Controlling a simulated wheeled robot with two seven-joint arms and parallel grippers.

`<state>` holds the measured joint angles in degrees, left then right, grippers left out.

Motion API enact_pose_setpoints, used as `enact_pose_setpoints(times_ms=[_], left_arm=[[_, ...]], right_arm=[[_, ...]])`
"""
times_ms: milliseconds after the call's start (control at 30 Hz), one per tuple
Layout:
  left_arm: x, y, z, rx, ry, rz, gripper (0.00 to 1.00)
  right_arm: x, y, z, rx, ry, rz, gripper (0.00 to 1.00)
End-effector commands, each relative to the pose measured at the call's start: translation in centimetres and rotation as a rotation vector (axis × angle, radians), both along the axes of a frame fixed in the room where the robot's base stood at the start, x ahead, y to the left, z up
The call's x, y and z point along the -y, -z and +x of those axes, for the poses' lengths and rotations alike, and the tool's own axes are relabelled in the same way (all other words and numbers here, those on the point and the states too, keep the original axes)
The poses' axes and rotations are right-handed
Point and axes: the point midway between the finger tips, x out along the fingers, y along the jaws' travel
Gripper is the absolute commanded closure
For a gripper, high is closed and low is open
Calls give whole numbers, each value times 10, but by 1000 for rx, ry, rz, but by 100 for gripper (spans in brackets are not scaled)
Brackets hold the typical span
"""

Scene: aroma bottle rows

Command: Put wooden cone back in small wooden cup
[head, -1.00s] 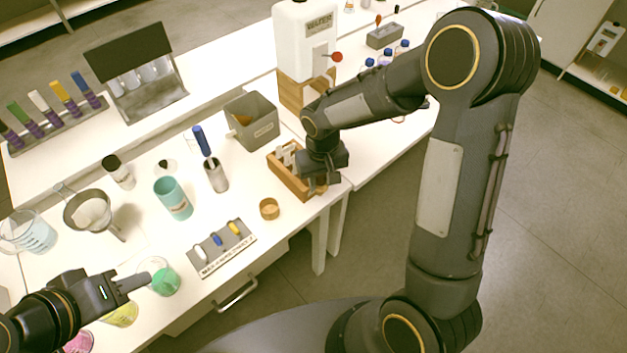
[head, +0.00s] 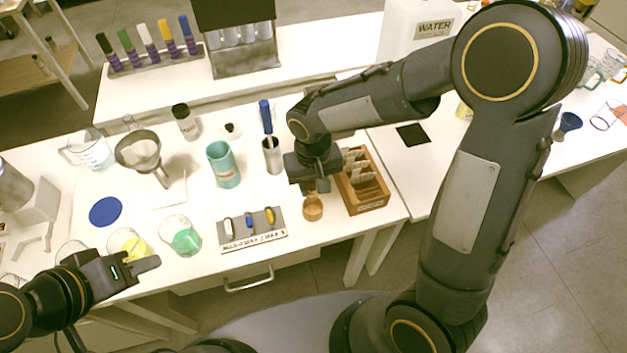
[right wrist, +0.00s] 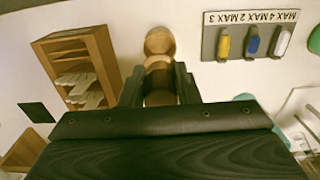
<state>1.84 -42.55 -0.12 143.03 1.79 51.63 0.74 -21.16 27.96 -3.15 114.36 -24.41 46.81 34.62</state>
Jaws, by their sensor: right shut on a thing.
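My right gripper (head: 312,188) points down near the front edge of the table and is shut on the wooden cone (right wrist: 160,97). The small wooden cup (head: 312,209) stands on the table just below and in front of the gripper. It also shows in the right wrist view (right wrist: 158,40), just beyond the cone. I cannot tell whether cone and cup touch. My left gripper (head: 150,264) hangs at lower left, away from both; its finger gap is unclear.
A wooden box of slides (head: 362,202) stands close right of the cup. A grey holder with small coloured pieces (head: 252,240) is close on its left. Behind stand a teal cup (head: 223,168) and a metal cup with a blue-handled tool (head: 272,158).

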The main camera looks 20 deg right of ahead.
Motion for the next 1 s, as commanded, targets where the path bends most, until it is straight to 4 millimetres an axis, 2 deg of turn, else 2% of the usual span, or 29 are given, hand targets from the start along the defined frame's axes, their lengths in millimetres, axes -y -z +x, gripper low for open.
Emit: enact_pose_setpoints(times_ms=[33, 500, 700, 967, 1000], left_arm=[[0, 8, 0, 0, 0, 0, 64], [0, 44, 0, 0, 0, 0, 64], [0, 52, 0, 0, 0, 0, 64], [0, 51, 0, 0, 0, 0, 64], [0, 51, 0, 0, 0, 0, 64]], right_arm=[[0, 9, 0, -1, 0, 0, 93], [0, 56, 0, 0, -1, 0, 93], [0, 65, 0, 0, -1, 0, 93], [0, 64, 0, 0, -1, 0, 93], [0, 64, 0, 0, -1, 0, 70]])
